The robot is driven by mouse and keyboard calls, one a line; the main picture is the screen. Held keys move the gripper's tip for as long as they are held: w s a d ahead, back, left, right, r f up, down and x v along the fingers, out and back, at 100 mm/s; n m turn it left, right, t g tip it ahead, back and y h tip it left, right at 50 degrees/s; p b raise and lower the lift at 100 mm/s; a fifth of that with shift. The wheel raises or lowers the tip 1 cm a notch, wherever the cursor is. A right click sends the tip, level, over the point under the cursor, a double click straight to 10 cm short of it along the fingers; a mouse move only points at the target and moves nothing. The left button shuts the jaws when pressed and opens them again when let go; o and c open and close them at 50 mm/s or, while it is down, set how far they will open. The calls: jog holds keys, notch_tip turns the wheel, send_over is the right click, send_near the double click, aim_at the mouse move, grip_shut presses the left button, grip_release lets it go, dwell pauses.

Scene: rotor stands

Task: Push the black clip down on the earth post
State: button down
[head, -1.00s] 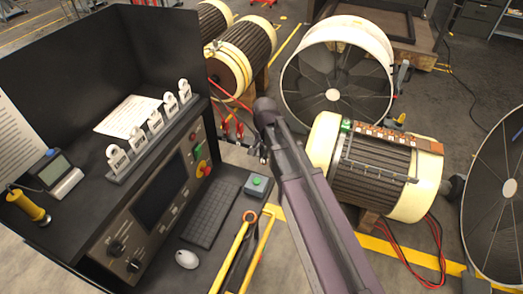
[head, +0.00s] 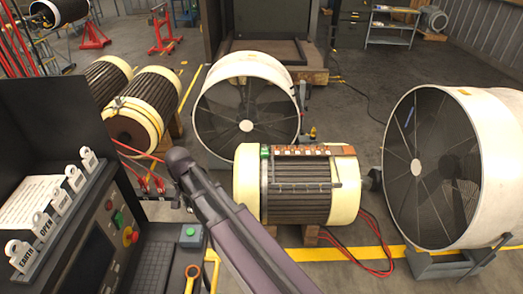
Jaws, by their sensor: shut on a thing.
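My arm (head: 225,215) reaches in from the bottom and ends in a dark rounded joint (head: 178,158) left of the middle in the head view. I cannot make out my gripper; it seems hidden beyond this arm. Red clips (head: 150,184) with red leads show just left of the arm, at a low rail in front of the left rotors. I cannot pick out the black clip or the earth post. Small dark parts (head: 187,205) show close beside the arm, too small to tell what they are.
A control desk (head: 75,260) with a dark screen wall and several white labelled tags (head: 65,200) stands at the left. A cream rotor (head: 300,192) lies right of the arm. Large round fans (head: 245,100) stand behind and at right. Red cables (head: 375,245) lie on the floor.

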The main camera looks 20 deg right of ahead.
notch_tip(320, 180, down, 4)
jog(key=b, duration=0.4)
jog(key=shift+s+f, duration=0.15)
jog(key=shift+f, duration=0.05)
jog(key=shift+s, duration=0.1)
